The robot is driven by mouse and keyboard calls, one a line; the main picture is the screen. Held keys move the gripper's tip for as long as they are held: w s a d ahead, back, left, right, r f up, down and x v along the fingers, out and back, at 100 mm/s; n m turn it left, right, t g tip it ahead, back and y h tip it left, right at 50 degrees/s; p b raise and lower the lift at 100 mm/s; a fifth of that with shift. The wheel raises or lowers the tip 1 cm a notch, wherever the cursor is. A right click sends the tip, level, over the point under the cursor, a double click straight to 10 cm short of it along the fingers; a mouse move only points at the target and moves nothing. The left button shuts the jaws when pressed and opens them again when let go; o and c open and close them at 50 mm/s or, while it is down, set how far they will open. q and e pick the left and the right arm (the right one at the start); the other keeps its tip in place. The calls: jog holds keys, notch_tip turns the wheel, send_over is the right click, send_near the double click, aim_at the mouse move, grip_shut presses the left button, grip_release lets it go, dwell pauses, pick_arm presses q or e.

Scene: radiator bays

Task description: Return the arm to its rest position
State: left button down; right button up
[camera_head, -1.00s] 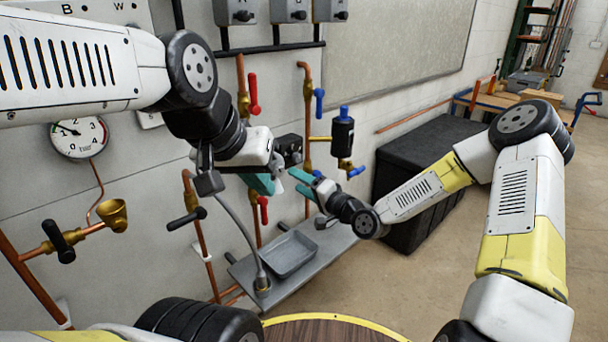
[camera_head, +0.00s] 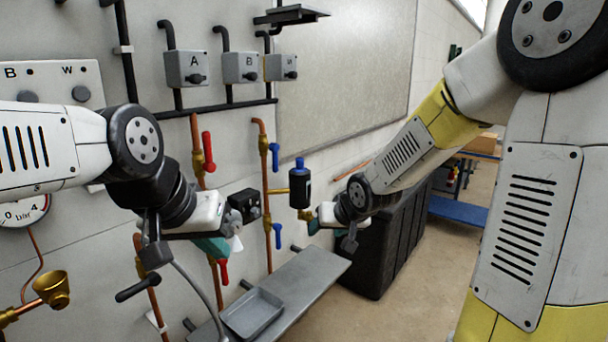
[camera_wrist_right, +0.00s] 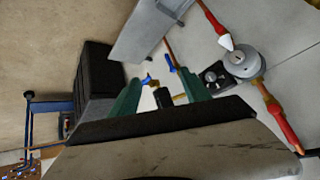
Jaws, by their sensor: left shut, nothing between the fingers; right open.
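My left gripper (camera_head: 212,247) is in front of the wall pipes in the head view, its teal fingers partly hidden by its own wrist. It is shut with nothing seen in it. My right gripper (camera_head: 314,226) is to its right, just below the black canister with a blue cap (camera_head: 299,188). In the right wrist view its two teal fingers (camera_wrist_right: 160,92) stand apart with a clear gap. The canister and blue valve handles show beyond them; no held object is visible.
Copper pipes with red (camera_head: 208,150) and blue handles (camera_head: 275,157) run up the wall near both grippers. A grey shelf (camera_head: 305,283) with a tray (camera_head: 251,312) lies below. A large black box (camera_head: 385,245) stands behind my right forearm.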

jog(key=s+d+r, duration=0.2)
jog(key=s+r, duration=0.1)
jog(key=s, duration=0.4)
jog(key=s+d+r+g, duration=0.1)
jog(key=s+d+r, duration=0.2)
jog(key=s, duration=0.5)
jog(key=s+d+r+m+h, duration=0.1)
jog(key=s+d+r, duration=0.2)
jog(key=s, duration=0.4)
jog(key=shift+s+d+r+g, duration=0.3)
jog(key=shift+r+g, duration=0.1)
jog(key=shift+r, duration=0.45)
